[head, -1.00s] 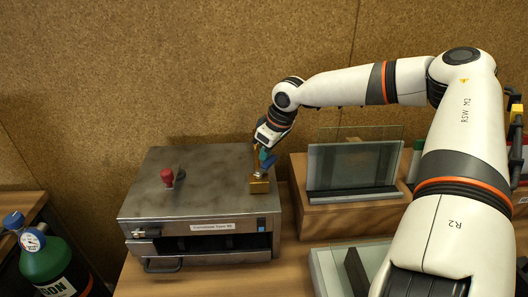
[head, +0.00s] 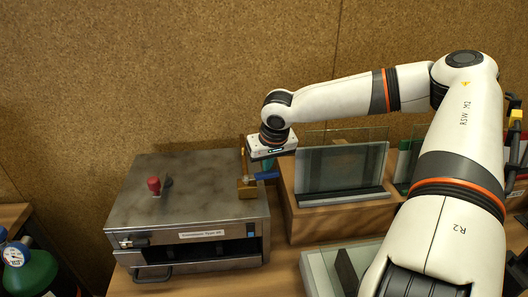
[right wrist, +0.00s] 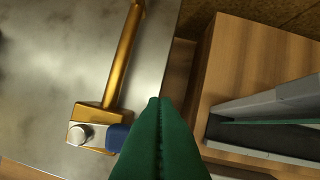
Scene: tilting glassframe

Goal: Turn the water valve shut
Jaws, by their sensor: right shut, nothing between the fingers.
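The water valve (head: 247,190) is a brass block on the right edge of the grey metal furnace top, with a thin brass pipe (head: 242,162) rising from it. Its blue lever (head: 268,175) sticks out to the right, across the pipe's line. In the right wrist view the brass valve body (right wrist: 88,128) has a silver knob, and the blue lever (right wrist: 117,138) runs behind my green fingers. My right gripper (right wrist: 155,102) is shut and empty, just beside the lever; I cannot tell whether it touches. In the head view its fingers (head: 267,165) are partly hidden. My left gripper is out of view.
The furnace (head: 190,210) has a red knob (head: 154,185) on top. Right of it, a wooden block (head: 310,222) bears a rack with glass panes (head: 340,168). A pale tray (head: 318,270) lies in front. A green bottle (head: 30,275) stands far left.

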